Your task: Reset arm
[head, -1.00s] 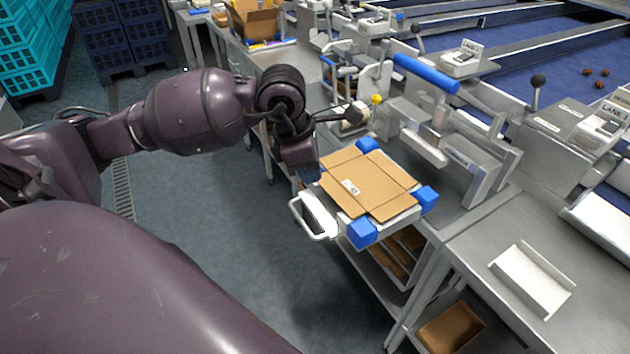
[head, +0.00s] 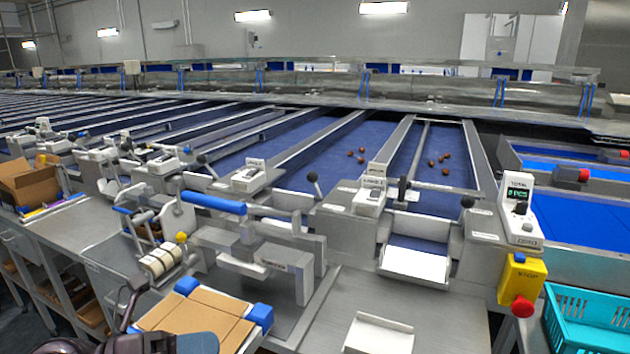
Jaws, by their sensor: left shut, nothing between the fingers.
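My left gripper (head: 195,343) shows at the bottom left edge of the head view. Only its dark upper part and bluish finger end are in the picture. It is shut and empty. It covers the near part of a flat brown cardboard blank (head: 205,312) on a stand with blue corner blocks (head: 262,312). I cannot tell whether it touches the cardboard. Most of my left arm is below the frame. My right gripper is not in view.
A steel bench runs along the lanes, with a blue-handled press (head: 213,202) behind the cardboard. A white tray (head: 378,334) lies on the bench. A yellow stop box (head: 521,280) and a teal crate (head: 590,318) stand at right. Dates (head: 431,163) lie on blue belts.

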